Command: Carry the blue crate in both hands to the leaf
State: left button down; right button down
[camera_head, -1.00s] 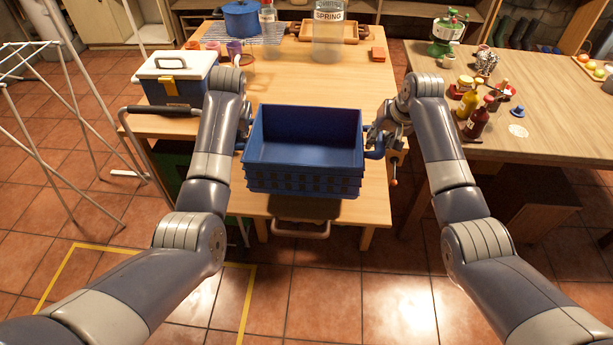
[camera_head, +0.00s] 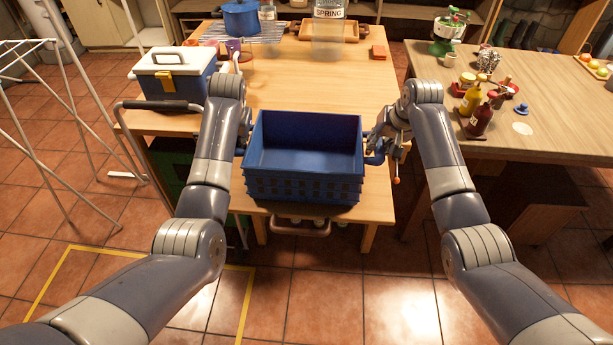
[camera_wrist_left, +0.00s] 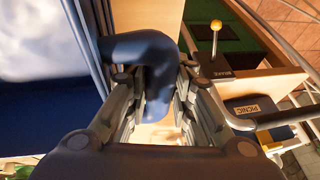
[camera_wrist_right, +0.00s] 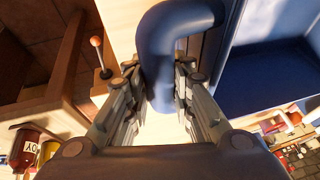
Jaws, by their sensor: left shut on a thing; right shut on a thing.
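The blue crate (camera_head: 304,186) is empty, level and upright over the near end of the wooden table (camera_head: 330,90). My left gripper (camera_head: 243,142) is shut on the crate's left handle, a dark blue bar between the fingers in the left wrist view (camera_wrist_left: 145,48). My right gripper (camera_head: 376,150) is shut on the right handle, which shows in the right wrist view (camera_wrist_right: 165,35). The crate's underside is hidden, so I cannot tell whether it touches the wood. I cannot tell which part of the furniture is the leaf.
A white-and-blue cool box (camera_head: 175,72) stands at the table's left. A blue pot (camera_head: 241,18), a clear bottle (camera_head: 328,30) and a tray (camera_head: 345,32) are at the back. Bottles (camera_head: 480,118) stand on the right table (camera_head: 550,110). A drying rack (camera_head: 60,120) stands left. The table's middle is clear.

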pick_arm(q)
jog(key=shift+f, duration=0.35)
pick_arm(e)
jog(key=shift+f, duration=0.4)
pick_arm(q)
jog(key=c, duration=1.4)
grip_release()
pick_arm(e)
jog(key=c, duration=1.4)
grip_release()
pick_arm(q)
jog(key=shift+r, duration=0.1)
pick_arm(e)
jog(key=shift+r, duration=0.15)
